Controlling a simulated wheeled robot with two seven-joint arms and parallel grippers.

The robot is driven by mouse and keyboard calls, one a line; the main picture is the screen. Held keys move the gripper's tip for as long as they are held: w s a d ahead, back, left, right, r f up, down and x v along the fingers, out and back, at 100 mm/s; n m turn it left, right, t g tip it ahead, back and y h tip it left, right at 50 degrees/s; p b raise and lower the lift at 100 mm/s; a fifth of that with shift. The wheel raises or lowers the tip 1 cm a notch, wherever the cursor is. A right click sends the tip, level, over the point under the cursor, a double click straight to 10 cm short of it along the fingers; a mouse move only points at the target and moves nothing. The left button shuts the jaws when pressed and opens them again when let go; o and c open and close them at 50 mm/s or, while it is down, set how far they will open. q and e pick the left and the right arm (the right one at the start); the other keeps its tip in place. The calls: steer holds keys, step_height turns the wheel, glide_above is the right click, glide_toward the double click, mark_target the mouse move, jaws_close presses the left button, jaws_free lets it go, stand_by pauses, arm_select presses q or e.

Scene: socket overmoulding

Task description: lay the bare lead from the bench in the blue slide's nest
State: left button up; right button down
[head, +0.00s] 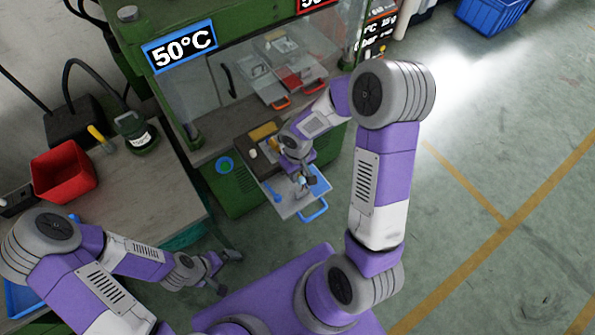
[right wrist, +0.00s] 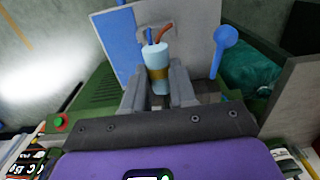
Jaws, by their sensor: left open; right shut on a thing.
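My right gripper (head: 302,188) is over the blue slide (head: 291,208), a pale plate with a blue patch and blue handle pulled out at the machine's front. In the right wrist view the fingers of my right gripper (right wrist: 159,88) are shut on the bare lead (right wrist: 156,56), a pale blue cylinder with a brown band and short blue and brown wire ends. The slide (right wrist: 190,30) shows behind it. The nest is hidden, and I cannot tell whether the lead touches the slide. My left gripper (head: 218,268) is open and empty, low beside the bench.
The green machine has a clear guard and a 50°C display (head: 180,45). Inside are slides with red and orange handles (head: 281,102). The bench (head: 130,190) at left carries a red bin (head: 63,173) and a green-black device (head: 135,132). The floor at right is clear.

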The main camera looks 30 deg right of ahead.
steer(key=shift+f+b, duration=1.8)
steer(key=shift+f, duration=0.3)
steer(key=c, duration=0.8)
jaws_free()
step_height(320, 180, up, 8)
steer(key=shift+f+p, duration=0.15)
steer(key=shift+p, duration=0.7)
